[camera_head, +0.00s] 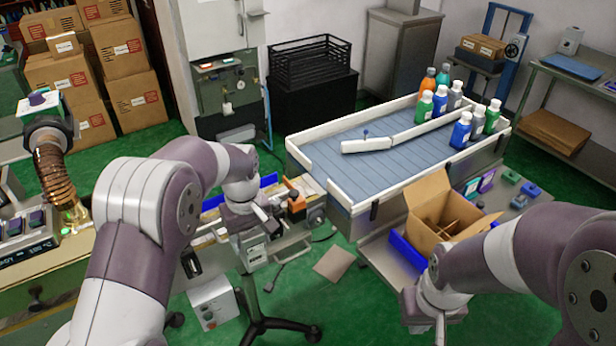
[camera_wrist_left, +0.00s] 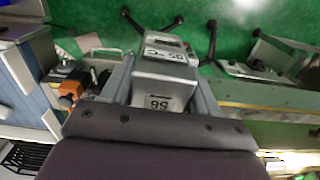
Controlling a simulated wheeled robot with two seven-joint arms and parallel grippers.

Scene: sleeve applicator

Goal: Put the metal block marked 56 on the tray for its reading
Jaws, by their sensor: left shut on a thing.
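My left gripper (camera_head: 252,212) is above a small stand-mounted device (camera_head: 254,250) in the head view. The device also shows just beyond the block in the left wrist view (camera_wrist_left: 166,56), with a label or display I cannot read surely. I cannot tell whether the block touches it. The tray surface is not clearly visible behind the gripper. My right gripper (camera_head: 440,322) hangs low beside the cardboard carton, its finger opening unclear.
A conveyor table (camera_head: 365,165) with several bottles stands behind. An open carton (camera_head: 440,220) is at right. A bench with an orange-and-grey device (camera_head: 297,200) lies close behind the left gripper. Black stand legs (camera_head: 262,325) spread on the green floor.

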